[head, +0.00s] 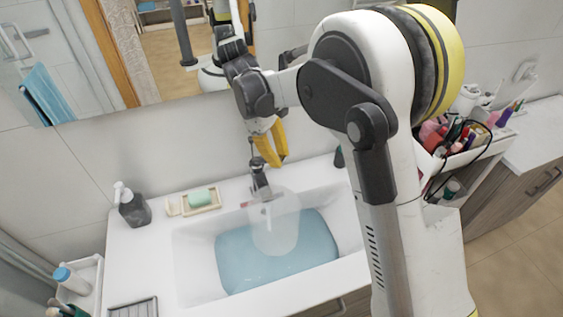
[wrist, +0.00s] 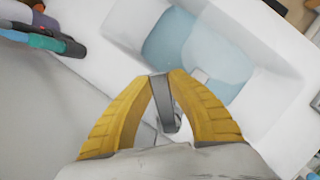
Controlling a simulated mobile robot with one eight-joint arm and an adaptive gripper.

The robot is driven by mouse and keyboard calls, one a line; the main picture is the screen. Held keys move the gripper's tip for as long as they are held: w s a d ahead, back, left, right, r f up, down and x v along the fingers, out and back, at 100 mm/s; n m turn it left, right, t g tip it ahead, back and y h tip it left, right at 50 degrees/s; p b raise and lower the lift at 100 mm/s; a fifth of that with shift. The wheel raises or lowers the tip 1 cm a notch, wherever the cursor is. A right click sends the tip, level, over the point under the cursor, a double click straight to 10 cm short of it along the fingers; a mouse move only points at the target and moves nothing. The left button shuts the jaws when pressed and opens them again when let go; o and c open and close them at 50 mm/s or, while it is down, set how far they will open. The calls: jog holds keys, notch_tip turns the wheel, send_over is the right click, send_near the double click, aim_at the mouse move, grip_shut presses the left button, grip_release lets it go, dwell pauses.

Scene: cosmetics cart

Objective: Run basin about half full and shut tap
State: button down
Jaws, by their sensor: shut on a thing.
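The white basin (head: 195,262) holds blue water (head: 300,255) that covers much of its floor, with bare wall above it. The grey tap (head: 259,184) stands at the basin's back edge. A pale, see-through shape (head: 274,222) hangs below the spout over the water, seemingly running water. My gripper (head: 268,160) is above the tap, its yellow fingers pointing down. In the wrist view the fingers (wrist: 162,76) are closed on the tap's grey lever (wrist: 162,100). The water (wrist: 168,40) also shows there. The tap's lower body is partly hidden by my gripper in the wrist view.
A dark soap bottle (head: 133,206) and a soap dish (head: 201,202) with green soap stand left of the tap. A white tray (head: 92,272) with bottles is at lower left. A crowded cosmetics cart (head: 462,160) stands at right. A mirror is behind the tap.

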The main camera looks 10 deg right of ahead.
jog(key=c, duration=1.2)
grip_release()
notch_tip(320, 180, up, 10)
